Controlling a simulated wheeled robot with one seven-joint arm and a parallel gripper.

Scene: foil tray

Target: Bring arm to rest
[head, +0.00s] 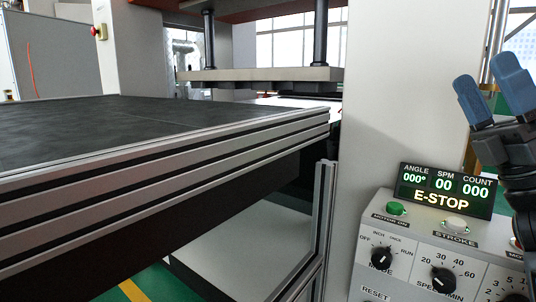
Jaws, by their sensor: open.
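My gripper (494,92) is at the right edge of the head view, raised above the control panel. Its two blue fingertips point up and stand apart, with nothing between them. Part of my arm shows below it at the right edge, and the rest is out of the picture. No foil tray is in view.
The control panel (405,238), with knobs and a green button, stands below my gripper. Its display (445,190) reads E-STOP. A dark-topped table (120,128) fills the left. A press plate (262,75) hangs behind it. A light machine column (400,110) stands left of my gripper.

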